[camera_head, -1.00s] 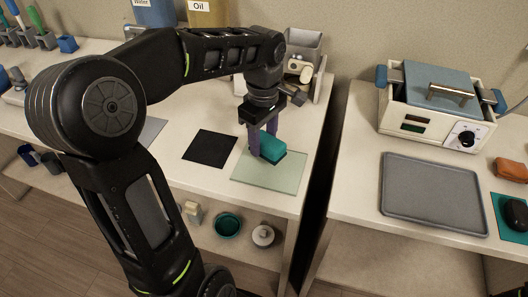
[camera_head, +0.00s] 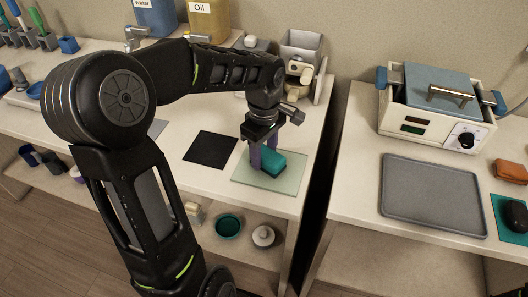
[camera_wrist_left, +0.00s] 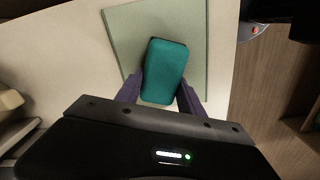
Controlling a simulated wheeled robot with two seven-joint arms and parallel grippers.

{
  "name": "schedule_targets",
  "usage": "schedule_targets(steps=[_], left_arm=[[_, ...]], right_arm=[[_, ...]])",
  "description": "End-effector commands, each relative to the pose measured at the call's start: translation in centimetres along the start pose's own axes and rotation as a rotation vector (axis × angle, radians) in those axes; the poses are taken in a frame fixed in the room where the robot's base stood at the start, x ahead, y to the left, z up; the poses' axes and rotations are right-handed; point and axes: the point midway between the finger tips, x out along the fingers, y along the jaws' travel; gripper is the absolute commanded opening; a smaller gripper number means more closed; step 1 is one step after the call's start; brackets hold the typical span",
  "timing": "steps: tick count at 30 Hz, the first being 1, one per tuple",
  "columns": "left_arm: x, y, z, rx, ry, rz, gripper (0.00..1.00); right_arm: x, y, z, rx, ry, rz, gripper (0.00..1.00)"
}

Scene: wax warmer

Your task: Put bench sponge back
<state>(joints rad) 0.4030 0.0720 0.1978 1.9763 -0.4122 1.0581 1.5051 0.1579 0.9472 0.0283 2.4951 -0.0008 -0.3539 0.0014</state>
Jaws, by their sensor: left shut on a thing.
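The bench sponge (camera_head: 271,163) is a teal block with a darker edge. It is at the pale green glass mat (camera_head: 291,183) on the bench; I cannot tell whether it touches the mat. My left gripper (camera_head: 263,156) reaches down from above with its purple fingers on either side of the sponge, shut on it. In the left wrist view the sponge (camera_wrist_left: 165,72) sits between the two fingertips (camera_wrist_left: 160,88), over the green mat (camera_wrist_left: 125,30). My right gripper is not in view.
A black square mat (camera_head: 210,149) lies left of the glass mat. A grey box (camera_head: 302,47) and other items stand behind. A dark gap separates the right bench, with its grey tray (camera_head: 434,195) and blue-lidded warmer (camera_head: 437,95). A teal bowl (camera_head: 229,226) sits on the lower shelf.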

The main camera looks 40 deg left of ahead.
Motion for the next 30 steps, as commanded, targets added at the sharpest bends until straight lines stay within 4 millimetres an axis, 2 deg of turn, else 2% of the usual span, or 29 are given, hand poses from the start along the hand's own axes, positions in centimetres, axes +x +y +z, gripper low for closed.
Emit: schedule_targets(steps=[3,4,11,23,26,30], left_arm=[[0.5,0.0,0.0,0.0,0.0,0.0,0.13],[0.3,0.0,0.0,0.0,0.0,0.0,0.47],[0.3,0.0,0.0,0.0,0.0,0.0,0.66],[-0.4,0.0,0.0,-0.001,0.001,0.002,0.67],[-1.5,0.1,-0.1,-0.001,0.002,0.004,0.67],[-3.9,0.1,0.0,-0.001,0.002,0.006,0.67]], right_arm=[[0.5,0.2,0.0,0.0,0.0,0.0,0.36],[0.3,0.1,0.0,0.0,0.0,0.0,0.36],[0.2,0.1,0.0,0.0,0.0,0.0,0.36],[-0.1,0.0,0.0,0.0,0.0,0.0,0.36],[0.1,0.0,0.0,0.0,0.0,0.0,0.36],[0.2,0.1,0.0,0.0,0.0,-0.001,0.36]])
